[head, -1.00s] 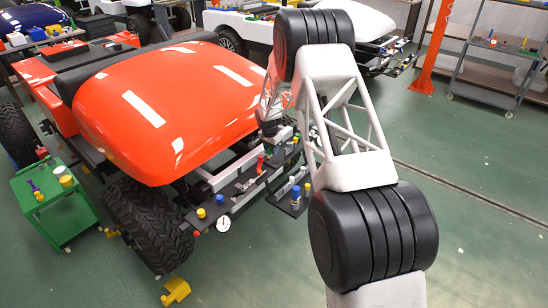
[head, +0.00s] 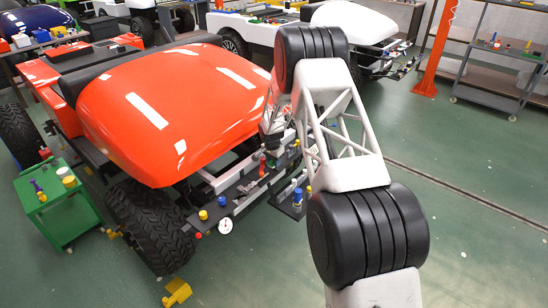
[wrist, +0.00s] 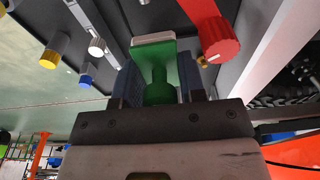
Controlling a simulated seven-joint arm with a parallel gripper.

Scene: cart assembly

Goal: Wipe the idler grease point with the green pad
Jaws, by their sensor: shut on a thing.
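My gripper (wrist: 158,90) is shut on the green pad (wrist: 160,62), with its jaws on either side of the pad's stem. The pad's pale face (wrist: 153,39) points away from the jaws, close to the dark tray surface; I cannot tell whether it touches. A red round knob (wrist: 221,40) is just right of the pad in the wrist view. A small brass-coloured fitting (wrist: 203,61) shows beside it. I cannot tell which part is the idler grease point. In the head view my gripper (head: 272,140) is over the cart's front end, partly hidden by my arm.
Yellow (wrist: 50,55), white (wrist: 97,47) and blue (wrist: 85,79) capped parts stand left of the pad. The orange cart hood (head: 165,105) rises beside my arm. A dial gauge (head: 225,226) sits at the front edge. A green trolley (head: 60,205) stands left.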

